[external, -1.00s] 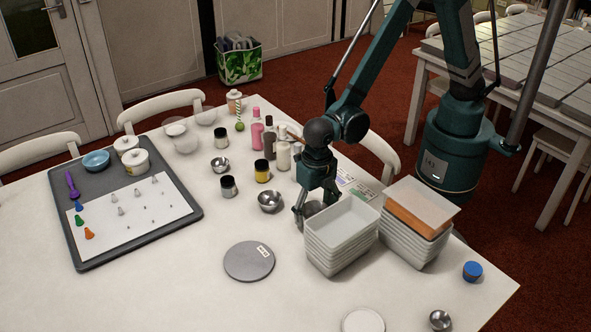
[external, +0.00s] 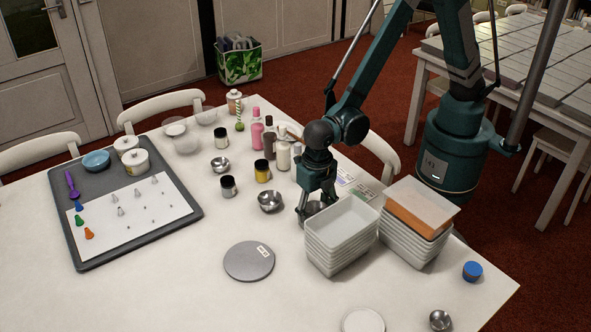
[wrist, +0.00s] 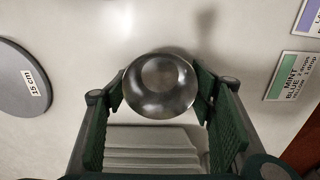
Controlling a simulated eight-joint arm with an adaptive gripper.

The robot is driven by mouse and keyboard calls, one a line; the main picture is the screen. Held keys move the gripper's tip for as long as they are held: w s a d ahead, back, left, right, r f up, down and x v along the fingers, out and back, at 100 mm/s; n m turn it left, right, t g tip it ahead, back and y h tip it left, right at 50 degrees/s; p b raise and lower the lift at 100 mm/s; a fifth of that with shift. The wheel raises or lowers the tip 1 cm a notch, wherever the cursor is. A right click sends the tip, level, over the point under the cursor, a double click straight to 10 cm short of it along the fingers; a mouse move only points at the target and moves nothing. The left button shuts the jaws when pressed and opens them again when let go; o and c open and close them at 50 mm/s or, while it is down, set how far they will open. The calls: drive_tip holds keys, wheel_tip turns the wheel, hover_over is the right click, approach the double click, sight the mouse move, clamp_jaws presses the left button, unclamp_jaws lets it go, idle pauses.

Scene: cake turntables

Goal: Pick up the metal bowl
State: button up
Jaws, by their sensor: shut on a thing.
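A shiny metal bowl (wrist: 160,86) sits between the two fingers of my gripper (wrist: 161,92) in the wrist view, with a finger pressed to its left and right sides. In the external view my gripper (external: 315,207) holds the bowl (external: 312,211) just behind and left of a stack of white trays, which hides part of it. I cannot tell clearly whether the bowl is clear of the table. Other metal bowls stand on the table: one left of my gripper (external: 270,201), a small one farther back (external: 220,165) and one at the front right (external: 440,320).
White stacked trays (external: 338,245) stand close beside my gripper, and a second stack with an orange layer (external: 418,215) is to their right. A grey disc (external: 249,261) lies front left. Bottles and jars (external: 283,155) stand behind. The table between disc and dark tray (external: 90,258) is clear.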

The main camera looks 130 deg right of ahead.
wheel_tip(320, 180, up, 10)
drive_tip(key=p, duration=0.2)
idle(0.8)
idle(0.5)
drive_tip(key=r+p, duration=0.2)
drive_tip(key=p, duration=0.1)
hover_over(249, 260)
drive_tip(key=shift+f, duration=0.25)
idle(0.3)
drive_tip(key=shift+f+b, duration=0.35)
drive_tip(key=shift+f, duration=2.8)
